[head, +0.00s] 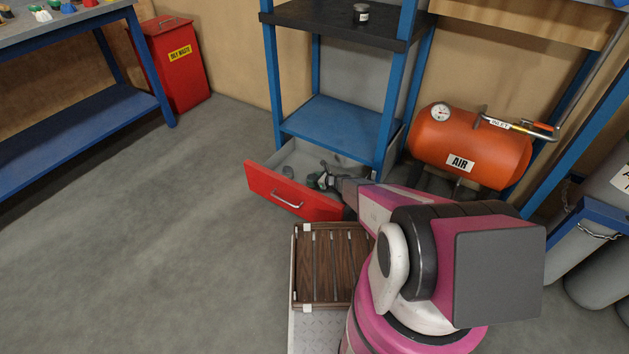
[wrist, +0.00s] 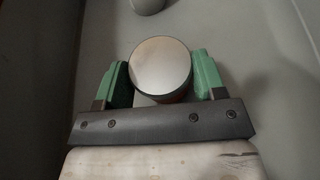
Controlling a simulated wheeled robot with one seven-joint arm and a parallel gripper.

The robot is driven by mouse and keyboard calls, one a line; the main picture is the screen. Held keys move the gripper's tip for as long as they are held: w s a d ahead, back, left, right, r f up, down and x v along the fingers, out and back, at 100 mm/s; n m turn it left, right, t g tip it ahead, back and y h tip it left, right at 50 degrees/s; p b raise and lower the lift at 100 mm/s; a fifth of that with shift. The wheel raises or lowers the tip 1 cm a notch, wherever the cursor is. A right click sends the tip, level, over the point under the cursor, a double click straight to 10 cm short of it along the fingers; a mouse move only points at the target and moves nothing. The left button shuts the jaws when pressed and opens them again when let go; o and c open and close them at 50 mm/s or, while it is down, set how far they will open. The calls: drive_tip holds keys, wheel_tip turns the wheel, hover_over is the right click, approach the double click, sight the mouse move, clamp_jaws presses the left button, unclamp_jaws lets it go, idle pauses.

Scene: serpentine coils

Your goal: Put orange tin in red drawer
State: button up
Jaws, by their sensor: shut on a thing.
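The red drawer (head: 292,196) is pulled out at the bottom of the blue shelf unit, and its grey inside is visible. My gripper (head: 324,180) reaches into the drawer opening from the right. In the wrist view its green fingers (wrist: 162,72) are shut on a round tin (wrist: 161,66) with a plain silver lid. Only a sliver of the tin's reddish-orange side shows below the lid. The tin is over or on the grey drawer floor; I cannot tell whether it touches the floor. My gripper mostly hides it in the head view.
Another round lid (wrist: 148,4) lies ahead of the held tin in the drawer. The blue shelf unit (head: 340,128) rises behind, with a small jar (head: 361,12) on its upper shelf. An orange air tank (head: 470,147) stands right. The floor at left is clear.

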drive_tip(key=shift+f, duration=0.15)
drive_tip(key=o, duration=1)
drive_tip(key=shift+o, duration=0.2)
